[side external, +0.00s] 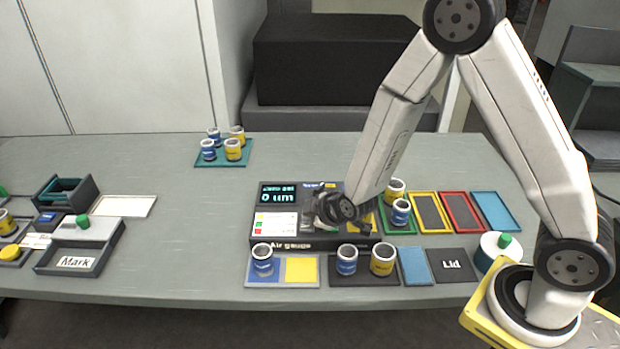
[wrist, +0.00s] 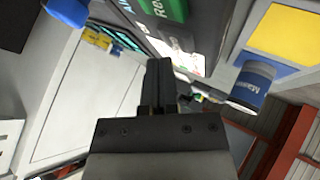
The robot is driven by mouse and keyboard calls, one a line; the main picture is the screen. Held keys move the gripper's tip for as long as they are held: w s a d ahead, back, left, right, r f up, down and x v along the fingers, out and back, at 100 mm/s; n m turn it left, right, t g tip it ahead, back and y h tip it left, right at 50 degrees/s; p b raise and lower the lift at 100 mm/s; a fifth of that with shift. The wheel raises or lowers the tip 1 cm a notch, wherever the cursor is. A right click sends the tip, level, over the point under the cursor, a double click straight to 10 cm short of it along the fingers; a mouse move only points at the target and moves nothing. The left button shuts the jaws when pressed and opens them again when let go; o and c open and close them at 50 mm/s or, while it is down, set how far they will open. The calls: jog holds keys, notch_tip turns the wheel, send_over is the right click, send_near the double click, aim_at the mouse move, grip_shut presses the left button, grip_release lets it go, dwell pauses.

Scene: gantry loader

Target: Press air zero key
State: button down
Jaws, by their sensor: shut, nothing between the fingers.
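The black air gauge (side external: 265,235) stands mid-table in the side external view, with a cyan display (side external: 278,194) reading about "0 um" and a white panel. My gripper (side external: 318,217) is low over the gauge's front middle and hides part of its top. In the wrist view my gripper (wrist: 160,65) is shut and empty, its fingers together. The gauge face (wrist: 195,25) is beyond them, with a green patch (wrist: 158,7) and a white label. I cannot make out which key is air zero, or whether the fingertips touch the gauge.
A blue can (side external: 263,260) stands on a tray before the gauge; it seems to show in the wrist view (wrist: 252,86). Blue and yellow cans stand on a black tray (side external: 345,281) beside it. Coloured trays (side external: 461,212) lie right. Clear table lies left of the gauge.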

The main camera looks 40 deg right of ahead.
aim_at(310, 228)
jog(key=shift+r, duration=0.1)
dwell(0.3)
jog(key=shift+r, duration=2.45)
jog(key=shift+s+d+r+m+g, duration=0.2)
jog(key=shift+s+m+g, duration=0.25)
jog(key=shift+s, duration=0.3)
jog(key=s+d+r+m+g, duration=0.1)
jog(key=s+m+g, duration=0.1)
jog(key=s, duration=0.5)
jog(key=s+d+r+m+g, duration=0.2)
jog(key=s+m+g, duration=0.1)
jog(key=s+m, duration=0.2)
jog(key=shift+s+d+g, duration=0.25)
jog(key=shift+s+g, duration=0.1)
jog(key=shift+s, duration=0.75)
